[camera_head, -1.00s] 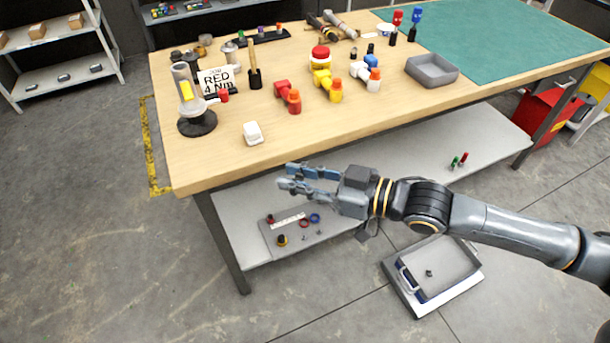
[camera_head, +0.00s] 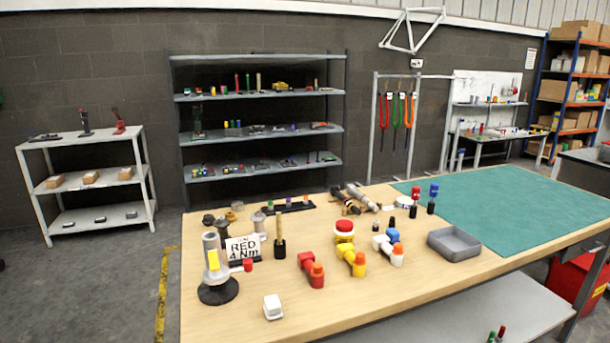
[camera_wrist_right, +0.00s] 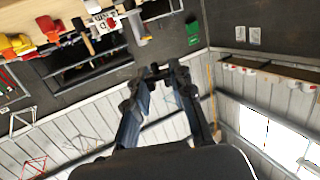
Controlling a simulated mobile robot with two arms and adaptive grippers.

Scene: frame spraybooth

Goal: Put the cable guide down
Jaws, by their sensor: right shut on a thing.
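In the right wrist view my right gripper (camera_wrist_right: 160,78) reaches away from the camera. Its two blue-grey fingers are apart along their length and close on a small dark piece (camera_wrist_right: 157,71) between the tips. This piece is likely the cable guide, but it is too small and dark to make out well. The head view shows neither of my grippers, and my left gripper is in no view.
The wooden workbench (camera_head: 400,285) holds a grey tray (camera_head: 453,243), red and yellow fittings, a white block (camera_head: 272,307) and a "RED 4 Nm" sign (camera_head: 243,249). Clear wood lies along its front edge. A green mat (camera_head: 520,215) covers the right part. Shelves (camera_head: 262,130) stand behind.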

